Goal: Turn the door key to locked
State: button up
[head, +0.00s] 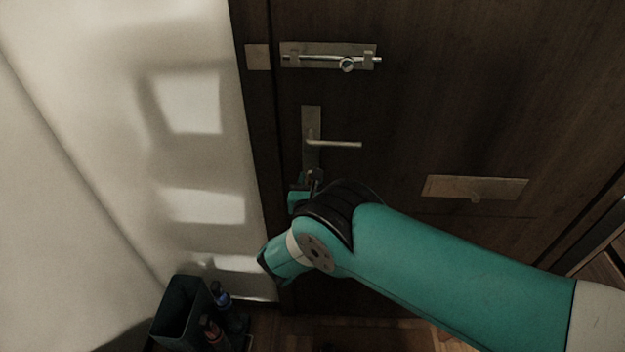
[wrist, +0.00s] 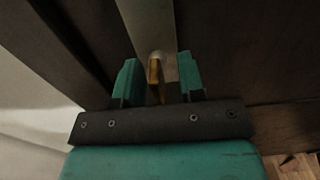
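The dark wooden door (head: 450,110) fills the head view. Its metal handle plate (head: 311,122) carries a lever handle (head: 340,143). My gripper (head: 310,185) is at the lower end of this plate and partly hides it in the head view. In the wrist view, a brass-coloured key (wrist: 155,78) stands out from the plate (wrist: 150,25). My gripper (wrist: 158,82) is open, with one teal finger on each side of the key. Gaps show between the key and both fingers. The key itself cannot be made out in the head view.
A sliding bolt (head: 330,57) is mounted above the handle. A metal letter plate (head: 475,188) is on the door to the right. A dark bin (head: 185,312) and bottles (head: 220,294) stand on the floor at lower left, beside the pale wall (head: 110,130).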

jog(key=shift+a, duration=0.2)
grip_shut()
jog(key=shift+f+b, duration=0.1)
jog(key=shift+b, duration=0.25)
jog(key=m+b, duration=0.3)
jog(key=shift+f+m+b, duration=0.15)
jog(key=shift+m+b, duration=0.25)
jog(key=m+b, duration=0.5)
jog(key=shift+d+m, duration=0.15)
jog(key=shift+m, duration=0.15)
jog(key=m+b, duration=0.5)
jog(key=shift+f, duration=0.15)
jog(key=m+b, duration=0.3)
jog(key=shift+d+b, duration=0.1)
jog(key=shift+b, duration=0.25)
jog(key=shift+r+m, duration=0.2)
jog(key=shift+m, duration=0.2)
grip_release()
